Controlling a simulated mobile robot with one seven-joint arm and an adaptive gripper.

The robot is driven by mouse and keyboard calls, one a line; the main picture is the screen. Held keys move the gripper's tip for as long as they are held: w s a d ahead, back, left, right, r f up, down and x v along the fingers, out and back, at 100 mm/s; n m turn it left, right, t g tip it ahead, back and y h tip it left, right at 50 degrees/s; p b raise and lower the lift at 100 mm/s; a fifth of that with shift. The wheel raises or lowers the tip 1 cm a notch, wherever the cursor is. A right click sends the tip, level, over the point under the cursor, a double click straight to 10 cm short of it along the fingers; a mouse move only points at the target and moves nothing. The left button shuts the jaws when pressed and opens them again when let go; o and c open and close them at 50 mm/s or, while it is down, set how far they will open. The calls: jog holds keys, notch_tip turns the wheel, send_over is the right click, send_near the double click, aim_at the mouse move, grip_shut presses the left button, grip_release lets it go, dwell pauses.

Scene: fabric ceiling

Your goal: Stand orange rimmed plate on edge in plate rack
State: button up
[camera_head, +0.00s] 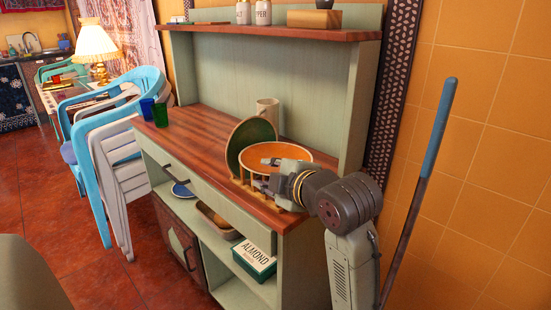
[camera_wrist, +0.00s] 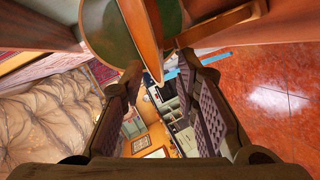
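In the head view a green plate with an orange-tan rim (camera_head: 237,150) stands on edge on the wooden counter. Beside it, a plate with an orange face and pale rim (camera_head: 290,157) is tilted; I cannot tell which one the task names. The wooden plate rack (camera_head: 244,180) shows its pegs below them, partly hidden by the plates and my gripper (camera_head: 263,175). In the wrist view my gripper (camera_wrist: 158,68) has its fingers wide apart. An orange plate edge (camera_wrist: 146,35) reaches between the fingertips, with gaps on both sides. Green plate surface (camera_wrist: 108,28) shows beyond.
A beige mug (camera_head: 268,108) stands behind the plates. Green and blue cups (camera_head: 160,115) stand at the counter's left end. The upper shelf (camera_head: 270,35) overhangs the counter. A blue-handled pole (camera_head: 438,125) leans at right. The left-middle counter (camera_head: 200,135) is clear.

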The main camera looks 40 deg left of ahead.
jog(key=shift+w+a+f, duration=0.1)
jog(key=shift+a+f, duration=0.05)
jog(key=shift+a, duration=0.15)
jog(key=shift+c, duration=0.3)
grip_shut()
dwell(0.3)
